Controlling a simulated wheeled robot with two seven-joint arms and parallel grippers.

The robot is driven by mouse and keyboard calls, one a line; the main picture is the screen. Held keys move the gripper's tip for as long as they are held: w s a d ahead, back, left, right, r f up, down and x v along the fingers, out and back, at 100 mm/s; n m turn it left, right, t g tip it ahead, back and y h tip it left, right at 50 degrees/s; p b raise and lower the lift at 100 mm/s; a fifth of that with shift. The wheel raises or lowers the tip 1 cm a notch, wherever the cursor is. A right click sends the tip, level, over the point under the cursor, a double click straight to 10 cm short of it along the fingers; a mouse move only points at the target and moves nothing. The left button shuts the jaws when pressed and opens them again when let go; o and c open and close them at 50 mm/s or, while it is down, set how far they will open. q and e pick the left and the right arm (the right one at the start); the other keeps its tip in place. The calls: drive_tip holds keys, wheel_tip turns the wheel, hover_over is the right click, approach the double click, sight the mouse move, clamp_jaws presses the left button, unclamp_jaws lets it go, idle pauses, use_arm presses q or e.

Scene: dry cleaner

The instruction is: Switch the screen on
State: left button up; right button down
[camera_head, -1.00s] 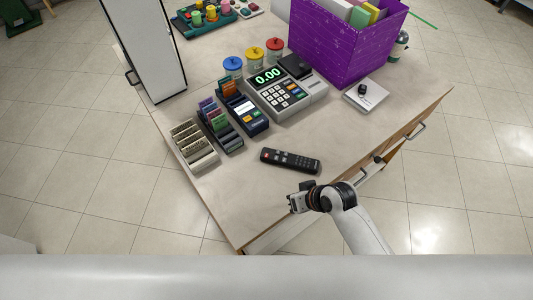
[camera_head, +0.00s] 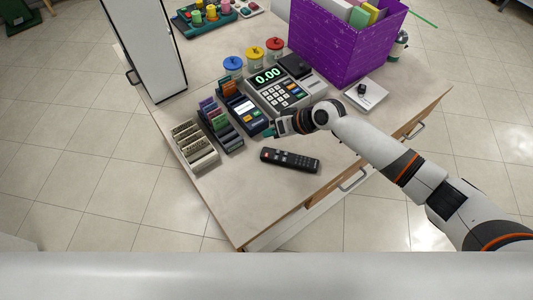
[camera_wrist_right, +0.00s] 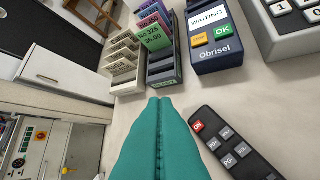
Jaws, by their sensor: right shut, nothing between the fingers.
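A black remote control (camera_head: 290,160) lies on the counter near its front edge. In the right wrist view the remote (camera_wrist_right: 232,145) shows a red "ON" button (camera_wrist_right: 198,126) and several grey buttons, to the right of my fingers. My right gripper (camera_head: 268,132) is over the counter, behind the remote and close to the card terminal (camera_head: 246,112). Its teal fingers (camera_wrist_right: 160,105) are shut together and empty, apart from the remote. The terminal's small display reads "WAITING". I cannot tell which screen is meant. My left gripper is not in view.
A cash register (camera_head: 278,92) reading "0.00" stands behind. A purple box (camera_head: 345,42) is at the back right. The counter (camera_head: 245,190) is clear in front.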

sight(271, 156)
drive_tip(key=shift+f, duration=0.1)
wheel_tip(271, 156, down, 9)
drive_tip(key=b, duration=0.7)
drive_tip(key=shift+b, duration=0.3)
idle(1.6)
drive_tip(key=shift+f+b, duration=0.25)
drive_tip(key=shift+b, duration=0.05)
drive_tip(key=shift+f+b, duration=0.3)
drive_tip(key=shift+f, duration=0.05)
idle(0.5)
drive_tip(key=shift+r, duration=0.1)
drive_tip(key=shift+r+p, duration=0.7)
drive_tip(key=shift+p, duration=0.05)
